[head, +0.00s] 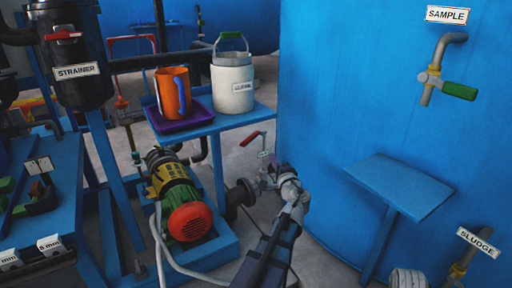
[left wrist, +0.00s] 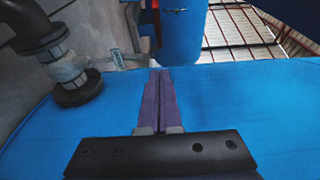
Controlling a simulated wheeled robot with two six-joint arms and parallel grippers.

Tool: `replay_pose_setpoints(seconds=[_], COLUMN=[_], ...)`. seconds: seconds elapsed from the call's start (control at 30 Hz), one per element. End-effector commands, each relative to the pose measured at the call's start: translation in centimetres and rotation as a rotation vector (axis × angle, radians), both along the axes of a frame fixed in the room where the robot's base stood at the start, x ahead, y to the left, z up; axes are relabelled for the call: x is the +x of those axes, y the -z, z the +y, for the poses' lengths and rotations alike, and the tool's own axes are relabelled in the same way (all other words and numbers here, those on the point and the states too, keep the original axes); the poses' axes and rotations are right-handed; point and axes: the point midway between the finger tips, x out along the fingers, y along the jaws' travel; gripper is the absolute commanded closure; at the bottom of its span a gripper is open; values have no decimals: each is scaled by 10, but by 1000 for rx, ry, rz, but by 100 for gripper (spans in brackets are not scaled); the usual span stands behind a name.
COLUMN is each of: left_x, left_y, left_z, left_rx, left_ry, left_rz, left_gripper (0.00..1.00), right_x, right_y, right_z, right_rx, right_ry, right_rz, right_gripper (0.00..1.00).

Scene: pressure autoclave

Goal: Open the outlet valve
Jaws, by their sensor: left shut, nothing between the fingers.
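A red-handled lever valve (head: 252,138) sits on piping low beside the big blue tank, in the middle of the head view. Its lever slants up to the right; no label on it is readable, so I cannot tell for sure that it is the outlet valve. My left gripper (head: 287,178) is just below and right of it, at the end of an arm reaching up from the bottom; its fingertips are hard to make out there. In the left wrist view the purple fingers (left wrist: 160,72) are shut and empty, with a flanged pipe (left wrist: 70,72) to their left. My right gripper is not in view.
A pump with a red end (head: 190,220) stands left of my arm. A blue table (head: 205,128) holds an orange jug (head: 173,92) and a white pail (head: 232,85). A blue shelf (head: 400,185) juts from the tank (head: 340,90). The sample valve (head: 440,82) is upper right.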

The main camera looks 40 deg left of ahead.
Motion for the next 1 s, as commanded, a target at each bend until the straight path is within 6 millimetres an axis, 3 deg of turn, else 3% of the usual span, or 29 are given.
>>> replay_pose_setpoints(seconds=[0.27,0.7,1.0], left_x=[12,66,58], left_y=[0,0,0], left_z=[14,82,114], left_rx=[1,0,0], left_ry=[-1,-2,-1], left_rz=[0,0,0], left_gripper=[100,100,100], right_x=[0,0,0], right_y=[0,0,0], right_z=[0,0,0], right_rx=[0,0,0], right_ry=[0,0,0], right_rz=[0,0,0], right_gripper=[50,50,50])
